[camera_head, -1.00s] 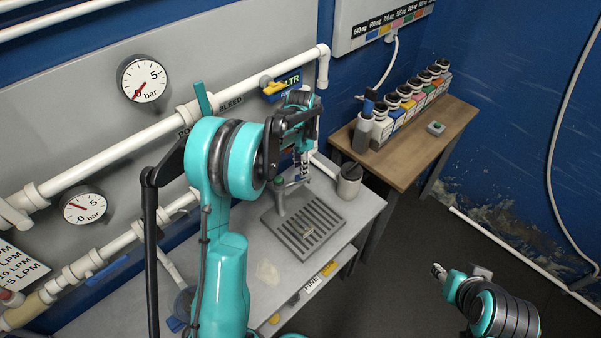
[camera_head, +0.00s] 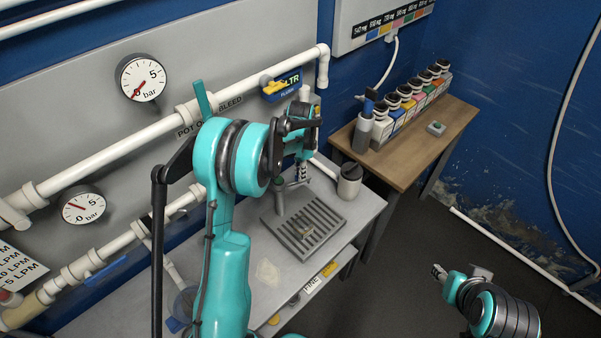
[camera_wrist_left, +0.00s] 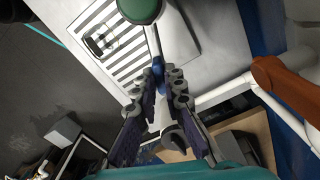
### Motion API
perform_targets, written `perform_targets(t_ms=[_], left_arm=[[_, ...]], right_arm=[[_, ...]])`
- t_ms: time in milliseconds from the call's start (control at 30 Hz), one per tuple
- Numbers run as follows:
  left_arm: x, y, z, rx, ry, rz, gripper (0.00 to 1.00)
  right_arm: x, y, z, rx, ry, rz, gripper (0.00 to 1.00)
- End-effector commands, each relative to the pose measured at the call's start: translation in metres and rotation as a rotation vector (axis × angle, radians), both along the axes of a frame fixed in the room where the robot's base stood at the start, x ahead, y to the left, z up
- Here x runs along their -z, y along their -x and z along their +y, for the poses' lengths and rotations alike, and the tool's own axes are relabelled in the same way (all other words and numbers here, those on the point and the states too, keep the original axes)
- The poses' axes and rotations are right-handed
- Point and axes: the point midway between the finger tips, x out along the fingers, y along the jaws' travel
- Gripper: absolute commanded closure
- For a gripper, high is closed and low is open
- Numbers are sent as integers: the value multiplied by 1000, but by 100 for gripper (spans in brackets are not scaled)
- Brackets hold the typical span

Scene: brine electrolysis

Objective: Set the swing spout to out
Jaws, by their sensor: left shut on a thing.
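The swing spout (camera_head: 280,203) rises as a thin metal post at the back left of the grey slotted drip tray (camera_head: 288,240) in the head view. In the left wrist view, its round green cap (camera_wrist_left: 141,8) is at the top, and a thin arm runs from it to a blue part (camera_wrist_left: 158,74) between my fingers. My left gripper (camera_head: 301,180) points down beside the post, and in the wrist view my left gripper (camera_wrist_left: 157,90) is shut on the spout arm. The fingers partly hide the spout's end. My right gripper (camera_head: 437,271) hangs at lower right, away from the bench.
White pipes, gauges (camera_head: 141,79) and a yellow-handled valve (camera_head: 277,86) line the wall behind. A wooden table (camera_head: 429,140) with several bottles stands at right. The floor (camera_head: 390,285) in front is clear.

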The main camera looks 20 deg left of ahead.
Motion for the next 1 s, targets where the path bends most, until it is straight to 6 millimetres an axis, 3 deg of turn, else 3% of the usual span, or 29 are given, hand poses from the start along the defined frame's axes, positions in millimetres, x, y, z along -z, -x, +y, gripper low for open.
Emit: perform_targets(t_ms=[367, 1000], left_arm=[[1, 8, -8, 143, -1, -1, 100], [1, 51, -25, 732, 0, 0, 100]], right_arm=[[8, 0, 0, 0, 0, 0, 60], [29, 0, 0, 0, 0, 0, 60]])
